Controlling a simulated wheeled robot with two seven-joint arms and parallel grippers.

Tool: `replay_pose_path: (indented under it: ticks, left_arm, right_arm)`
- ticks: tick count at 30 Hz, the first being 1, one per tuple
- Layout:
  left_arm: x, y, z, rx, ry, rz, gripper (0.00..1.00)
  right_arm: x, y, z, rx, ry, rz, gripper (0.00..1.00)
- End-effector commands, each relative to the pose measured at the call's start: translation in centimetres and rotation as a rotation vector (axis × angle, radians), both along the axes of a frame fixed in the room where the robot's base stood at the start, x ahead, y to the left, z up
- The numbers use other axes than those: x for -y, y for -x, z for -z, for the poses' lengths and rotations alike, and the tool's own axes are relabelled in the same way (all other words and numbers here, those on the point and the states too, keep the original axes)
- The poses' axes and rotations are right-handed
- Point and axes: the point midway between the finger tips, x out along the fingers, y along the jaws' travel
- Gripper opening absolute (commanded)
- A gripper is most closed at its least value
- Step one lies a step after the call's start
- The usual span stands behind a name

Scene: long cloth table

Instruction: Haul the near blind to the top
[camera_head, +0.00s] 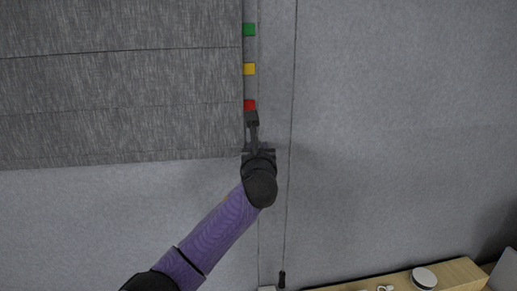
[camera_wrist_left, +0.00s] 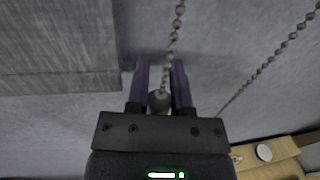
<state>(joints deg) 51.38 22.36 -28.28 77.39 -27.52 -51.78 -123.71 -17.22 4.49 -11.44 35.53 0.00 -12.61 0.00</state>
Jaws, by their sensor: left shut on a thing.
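The dark grey blind (camera_head: 120,85) hangs at the upper left of the head view, its lower edge level with my left gripper; it also shows at the upper left of the left wrist view (camera_wrist_left: 55,45). My left gripper (camera_head: 252,120) is upright against the wall, just right of the blind's edge and below the red marker. In the left wrist view, its purple fingers (camera_wrist_left: 160,75) are shut on a bead chain (camera_wrist_left: 172,40), with a larger ball (camera_wrist_left: 158,101) low between them. A second bead chain (camera_wrist_left: 265,68) runs to the right. My right gripper is not in view.
Green (camera_head: 249,30), yellow (camera_head: 249,69) and red (camera_head: 249,105) markers line the blind's right edge. A thin cord hangs right of my arm, ending in a black piece (camera_head: 282,280). A wooden surface (camera_head: 452,274) with a white round object (camera_head: 423,277) stands at lower right.

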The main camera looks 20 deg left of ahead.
Motion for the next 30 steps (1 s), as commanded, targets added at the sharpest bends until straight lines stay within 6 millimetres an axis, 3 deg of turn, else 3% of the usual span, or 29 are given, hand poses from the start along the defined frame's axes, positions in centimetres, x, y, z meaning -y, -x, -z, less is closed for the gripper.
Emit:
replay_pose_path:
  ticks: [10,14,20,30]
  left_arm:
    - [0.0,0.0,0.2,-0.001,0.000,0.000,0.00]
    - [0.0,0.0,1.3,-0.004,-0.002,0.000,0.00]
    - [0.0,0.0,6.2,-0.011,0.000,-0.001,0.00]
    - [0.0,0.1,18.7,-0.014,0.002,-0.001,0.00]
  right_arm:
    - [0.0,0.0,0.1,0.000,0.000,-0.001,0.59]
    - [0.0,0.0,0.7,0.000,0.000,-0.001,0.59]
    - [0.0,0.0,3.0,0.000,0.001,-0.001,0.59]
    - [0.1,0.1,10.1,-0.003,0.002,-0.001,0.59]
